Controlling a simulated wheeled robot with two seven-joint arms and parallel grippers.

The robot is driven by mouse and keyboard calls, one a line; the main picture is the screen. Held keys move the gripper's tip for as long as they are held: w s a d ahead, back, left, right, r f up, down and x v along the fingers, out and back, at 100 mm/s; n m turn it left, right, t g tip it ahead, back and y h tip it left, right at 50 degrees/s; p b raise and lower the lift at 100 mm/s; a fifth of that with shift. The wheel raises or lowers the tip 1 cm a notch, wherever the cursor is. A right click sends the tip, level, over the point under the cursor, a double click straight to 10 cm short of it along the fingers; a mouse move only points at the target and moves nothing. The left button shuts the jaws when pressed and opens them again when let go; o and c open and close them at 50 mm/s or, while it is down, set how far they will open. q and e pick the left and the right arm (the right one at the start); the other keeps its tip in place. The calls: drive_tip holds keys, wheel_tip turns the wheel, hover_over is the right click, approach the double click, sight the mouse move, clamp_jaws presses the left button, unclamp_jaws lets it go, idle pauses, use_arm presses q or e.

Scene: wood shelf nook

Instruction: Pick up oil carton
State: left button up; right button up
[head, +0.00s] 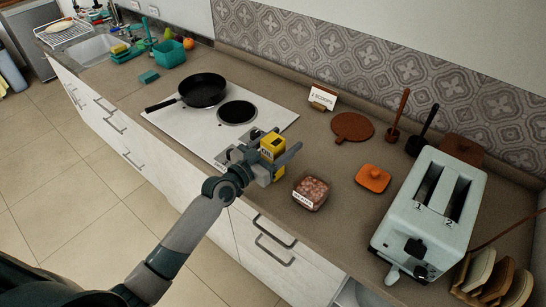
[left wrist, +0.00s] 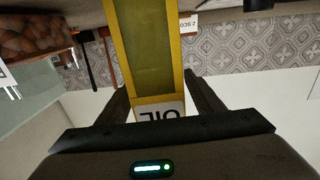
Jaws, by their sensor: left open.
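The oil carton (head: 272,144) is yellow and stands on the counter near its front edge, beside the stove. In the left wrist view the carton (left wrist: 149,45) shows a greenish panel with yellow borders and a white label reading OIL. My left gripper (head: 284,141) is open, with a finger on either side of the carton. In the left wrist view the carton lies between the two fingers (left wrist: 155,84); I cannot tell whether they touch it. The gripper hides part of the carton in the head view. My right gripper is not in view.
A labelled box of brown items (head: 311,192) stands just right of the carton. A stove (head: 215,130) with a black pan (head: 203,90) is to the left. A toaster (head: 430,215), an orange dish (head: 373,178) and a round brown board (head: 352,126) are further right.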

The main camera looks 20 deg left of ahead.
use_arm(q)
drive_tip(key=c, duration=1.4)
drive_tip(key=shift+o, duration=0.2)
drive_tip(key=shift+r, duration=0.15)
drive_tip(key=shift+r, duration=0.6)
drive_tip(key=s+d+r+b, duration=0.2)
drive_tip(key=d+r+b, duration=0.1)
drive_tip(key=d+r, duration=0.6)
drive_tip(key=shift+s+d+r, duration=0.3)
drive_tip(key=shift+d, duration=0.9)
